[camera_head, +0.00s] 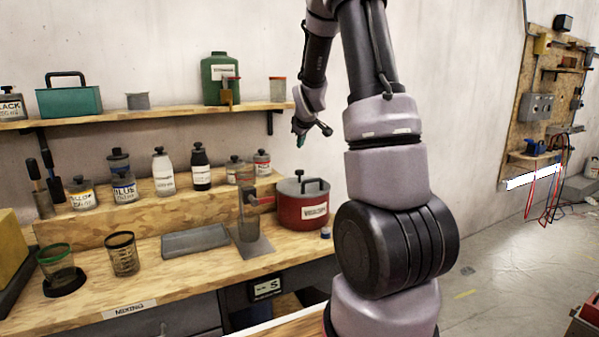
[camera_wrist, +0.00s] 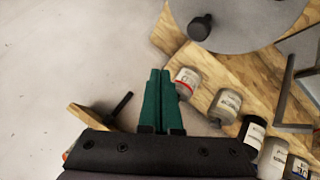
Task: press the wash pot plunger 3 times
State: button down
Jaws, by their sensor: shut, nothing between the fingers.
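The wash pot (camera_head: 303,208) is a red drum with a grey lid and a white label, standing on the bench. Black fittings (camera_head: 303,184) rise from its lid; I cannot tell clearly which one is the plunger. In the wrist view, a round grey lid (camera_wrist: 245,30) at the top right carries a black knob (camera_wrist: 201,27). My gripper (camera_head: 300,141) is above the pot, near the shelf's right end, apart from it. In the wrist view, its green fingers (camera_wrist: 158,72) are together and empty, pointing left of the lid.
Several bottles stand on a wooden riser (camera_head: 140,207) left of the pot. The upper shelf (camera_head: 165,113) holds a green canister (camera_head: 219,80) and a teal box (camera_head: 69,99). A grey tray (camera_head: 195,241) and two mesh-like cups lie on the bench.

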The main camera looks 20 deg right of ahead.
aim_at(300, 170)
jog(key=shift+f, duration=3.3)
jog(key=shift+f, duration=0.4)
jog(key=shift+f, duration=1.25)
dwell(0.3)
jog(key=shift+r, duration=1.65)
jog(key=shift+r, duration=0.1)
jog(key=shift+r, duration=2.45)
